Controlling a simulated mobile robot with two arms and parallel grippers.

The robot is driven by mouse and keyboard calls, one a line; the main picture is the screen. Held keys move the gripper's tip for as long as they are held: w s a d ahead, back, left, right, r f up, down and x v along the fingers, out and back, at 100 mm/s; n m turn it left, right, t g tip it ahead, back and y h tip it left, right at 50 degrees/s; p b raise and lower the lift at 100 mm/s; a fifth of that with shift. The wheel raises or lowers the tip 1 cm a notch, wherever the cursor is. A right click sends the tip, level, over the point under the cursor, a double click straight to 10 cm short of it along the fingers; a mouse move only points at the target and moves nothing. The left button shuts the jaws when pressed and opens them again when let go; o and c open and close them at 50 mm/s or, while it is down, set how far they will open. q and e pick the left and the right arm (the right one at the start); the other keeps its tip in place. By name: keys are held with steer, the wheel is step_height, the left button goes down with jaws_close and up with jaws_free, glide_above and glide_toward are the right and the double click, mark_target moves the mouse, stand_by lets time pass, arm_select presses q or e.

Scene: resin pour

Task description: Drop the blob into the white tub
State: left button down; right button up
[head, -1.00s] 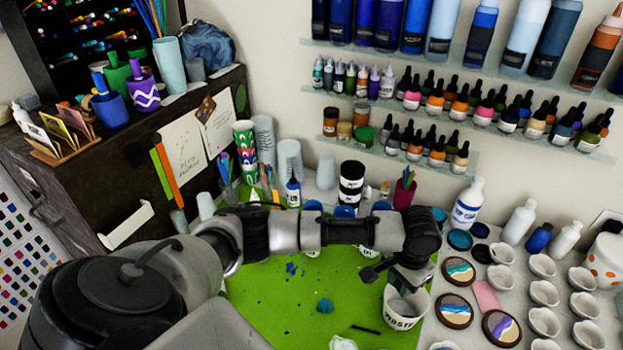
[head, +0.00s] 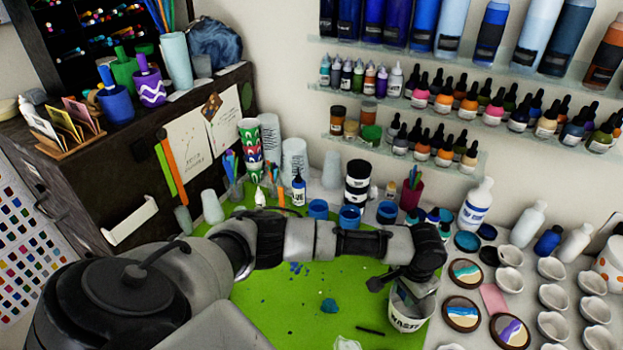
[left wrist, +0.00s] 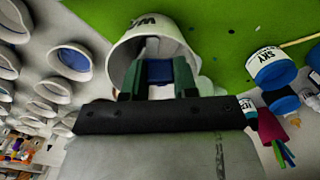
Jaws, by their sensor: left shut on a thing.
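The white tub (head: 402,322), marked WASTE, stands at the right front of the green mat. In the left wrist view the tub (left wrist: 120,50) shows its open mouth. My left gripper (head: 424,280) is at the tub's mouth, pointing into it. In the left wrist view the gripper's two fingers (left wrist: 160,75) are closed on a small dark blue blob (left wrist: 160,70). Whether the blob touches the tub's wall I cannot tell. My right gripper is not in view.
The green mat (head: 290,325) has blue specks and a dark stick (head: 370,330). Right of the tub are painted coasters (head: 462,313) and several small white cups (head: 553,325). Blue-topped pots (head: 349,217) and bottles line the back. The mat's left part is clear.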

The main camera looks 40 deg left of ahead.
arm_select(q)
steer(key=shift+r, duration=0.1)
steer(key=c, duration=0.8)
jaws_free()
step_height(320, 180, up, 11)
steer(key=shift+f+b, duration=0.1)
steer(key=shift+b, duration=1.15)
